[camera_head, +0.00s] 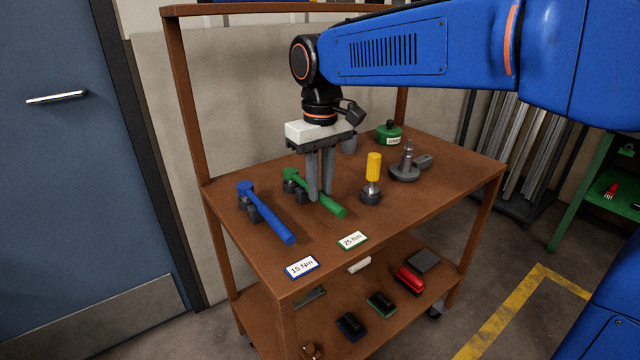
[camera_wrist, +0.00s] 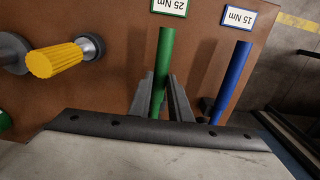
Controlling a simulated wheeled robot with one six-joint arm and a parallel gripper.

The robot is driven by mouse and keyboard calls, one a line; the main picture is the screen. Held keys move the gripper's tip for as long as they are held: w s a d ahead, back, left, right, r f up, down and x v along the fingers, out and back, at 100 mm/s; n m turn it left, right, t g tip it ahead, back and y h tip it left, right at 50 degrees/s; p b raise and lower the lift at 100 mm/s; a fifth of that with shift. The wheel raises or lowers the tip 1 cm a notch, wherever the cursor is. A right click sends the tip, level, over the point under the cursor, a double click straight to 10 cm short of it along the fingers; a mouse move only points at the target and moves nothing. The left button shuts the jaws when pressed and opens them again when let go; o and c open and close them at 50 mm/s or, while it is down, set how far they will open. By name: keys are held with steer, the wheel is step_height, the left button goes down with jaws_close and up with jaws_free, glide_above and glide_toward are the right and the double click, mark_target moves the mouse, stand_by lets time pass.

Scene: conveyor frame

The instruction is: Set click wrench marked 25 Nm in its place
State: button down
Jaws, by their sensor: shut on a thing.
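The green click wrench (camera_head: 331,207) lies on the trolley's top shelf behind the "25 Nm" label (camera_head: 352,240), its head (camera_head: 291,176) at a dark rest. My gripper (camera_head: 319,197) points down and is shut on its shaft. In the wrist view the green wrench (camera_wrist: 162,62) runs between the two fingers (camera_wrist: 160,98). The blue wrench (camera_head: 269,217) lies to its left, roughly parallel, on its own dark rests behind the "15 Nm" label (camera_head: 301,267). Whether the green wrench touches its rest is hard to tell, as my fingers partly hide it.
A yellow-handled tool (camera_head: 373,172) stands right of the green wrench. A grey tool on a round base (camera_head: 407,165) and a green round container (camera_head: 388,133) stand farther back. Trolley posts (camera_head: 187,100) rise at the rear corners. The lower shelf holds several small items.

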steer(key=c, duration=1.6)
jaws_free()
steer(key=shift+o, duration=0.2)
step_height(320, 180, up, 17)
steer(key=shift+r, duration=0.2)
steer(key=shift+d, duration=0.15)
steer(key=s+d+f+m+t, duration=0.1)
steer(key=s+d+f+m, duration=0.1)
steer(key=s+d+f, duration=0.45)
steer(key=s+d+f+m+t, duration=0.15)
steer(key=d+f, duration=0.25)
steer(key=d, duration=0.6)
steer(key=s+d+f+m+t, duration=0.1)
steer(key=s+d+f, duration=0.4)
steer(key=f, duration=0.4)
steer(key=s+d+f+m+t, duration=0.1)
steer(key=s+d+f+m, duration=0.1)
steer(key=s+d+f, duration=0.3)
step_height(320, 180, down, 4)
steer(key=s, duration=0.2)
steer(key=shift+s+d+f, duration=0.15)
steer(key=shift+s+f, duration=0.1)
steer(key=shift+s, duration=0.1)
